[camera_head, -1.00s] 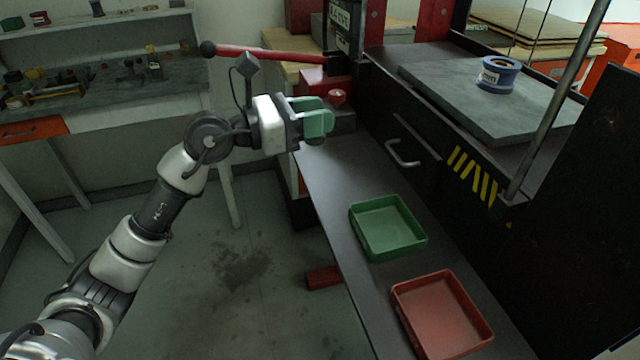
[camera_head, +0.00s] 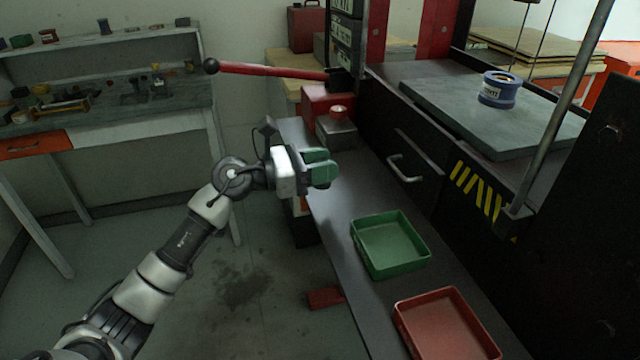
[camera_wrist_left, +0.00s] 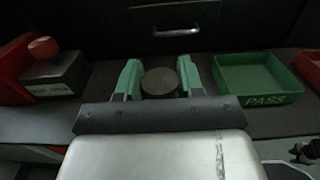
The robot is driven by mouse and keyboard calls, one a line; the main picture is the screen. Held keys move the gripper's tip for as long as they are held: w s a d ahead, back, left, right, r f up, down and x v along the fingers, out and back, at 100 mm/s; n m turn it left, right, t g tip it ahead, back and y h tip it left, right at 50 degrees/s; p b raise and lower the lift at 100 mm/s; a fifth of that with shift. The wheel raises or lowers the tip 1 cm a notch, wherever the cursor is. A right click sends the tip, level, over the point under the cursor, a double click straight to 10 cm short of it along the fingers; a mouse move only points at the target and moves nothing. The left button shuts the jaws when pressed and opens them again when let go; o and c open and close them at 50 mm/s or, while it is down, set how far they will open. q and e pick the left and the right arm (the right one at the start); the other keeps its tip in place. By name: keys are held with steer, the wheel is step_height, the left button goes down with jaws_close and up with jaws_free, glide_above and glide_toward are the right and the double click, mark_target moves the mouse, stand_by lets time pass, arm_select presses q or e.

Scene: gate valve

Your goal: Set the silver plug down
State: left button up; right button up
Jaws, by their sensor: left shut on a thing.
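My left gripper (camera_head: 322,168) is over the left edge of the dark bench shelf, between the red-knobbed box and the green tray. In the left wrist view, its green fingers (camera_wrist_left: 160,80) are closed on a dark round plug (camera_wrist_left: 160,83), whose top face shows between them. In the head view the plug is hidden behind the fingers. It looks dark grey rather than bright silver here. I cannot tell whether its lower end touches the shelf. My right gripper is not in view.
The green tray (camera_head: 424,262), marked PASS, is empty; a red tray (camera_head: 492,345) lies nearer. A box with a red knob (camera_head: 337,128) stands behind my gripper. A drawer handle (camera_head: 405,170) juts from the black press. The shelf (camera_head: 345,205) between box and green tray is clear.

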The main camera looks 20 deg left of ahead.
arm_select(q)
steer(key=shift+w+a+f, duration=0.1)
steer(key=shift+a+f, duration=0.05)
steer(key=shift+a, duration=0.05)
steer(key=shift+f, duration=0.35)
step_height(320, 180, down, 2)
steer(key=shift+f, duration=0.65)
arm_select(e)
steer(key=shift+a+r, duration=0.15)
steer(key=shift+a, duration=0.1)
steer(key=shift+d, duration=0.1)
arm_select(q)
steer(key=shift+f, duration=0.1)
steer(key=o, duration=1.1)
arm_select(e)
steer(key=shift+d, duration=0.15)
